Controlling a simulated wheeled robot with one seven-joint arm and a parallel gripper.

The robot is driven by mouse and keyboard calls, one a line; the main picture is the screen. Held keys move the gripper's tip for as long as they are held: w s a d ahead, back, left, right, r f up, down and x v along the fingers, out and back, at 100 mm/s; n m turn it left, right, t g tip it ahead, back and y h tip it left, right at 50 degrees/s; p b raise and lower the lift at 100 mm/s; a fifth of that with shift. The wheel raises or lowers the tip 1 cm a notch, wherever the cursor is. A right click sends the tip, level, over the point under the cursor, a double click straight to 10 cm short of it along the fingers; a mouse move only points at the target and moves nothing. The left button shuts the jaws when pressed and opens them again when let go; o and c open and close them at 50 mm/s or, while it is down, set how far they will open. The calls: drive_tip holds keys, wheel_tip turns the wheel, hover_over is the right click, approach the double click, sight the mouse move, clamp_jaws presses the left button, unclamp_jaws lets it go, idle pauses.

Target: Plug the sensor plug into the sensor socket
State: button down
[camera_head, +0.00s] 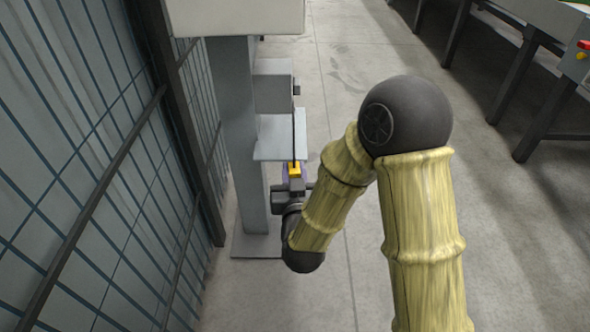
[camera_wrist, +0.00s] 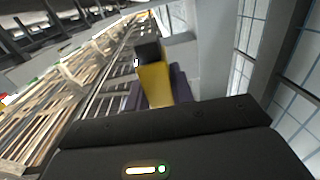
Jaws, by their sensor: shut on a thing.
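The sensor plug is a yellow block with a black end; in the head view it is a small yellow patch (camera_head: 294,169) just in front of the grey shelf. In the wrist view the plug (camera_wrist: 154,84) stands up from between the dark fingers, its black end pointing away. My gripper (camera_head: 294,182) is shut on the plug, and its fingers also show in the wrist view (camera_wrist: 158,98). A small black piece (camera_head: 297,90) sits on the right side of the grey box; I cannot tell whether it is the sensor socket. The plug is apart from it.
A grey post (camera_head: 236,130) carries the grey box (camera_head: 270,88) and the light shelf (camera_head: 272,150). A mesh fence (camera_head: 95,160) stands close on the left. A runout table (camera_head: 545,25) with dark legs is at the far right. The floor (camera_head: 355,50) between is clear.

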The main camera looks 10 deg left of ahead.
drive_tip(key=w+d+m+h+p, duration=0.2)
drive_tip(key=d+p, duration=0.3)
drive_tip(key=d, duration=0.4)
drive_tip(key=w+d+m+h+p, duration=0.2)
drive_tip(key=d+h+p, duration=0.3)
drive_tip(key=d, duration=0.4)
drive_tip(key=w+d+f+m+h+p, duration=0.1)
drive_tip(key=w+d+m+h+p, duration=0.1)
drive_tip(key=d, duration=0.7)
drive_tip(key=w+h+p, duration=0.1)
drive_tip(key=w+p, duration=0.1)
drive_tip(key=p, duration=0.1)
drive_tip(key=shift+d+m, duration=0.3)
drive_tip(key=shift+m, duration=0.1)
drive_tip(key=shift+f, duration=0.15)
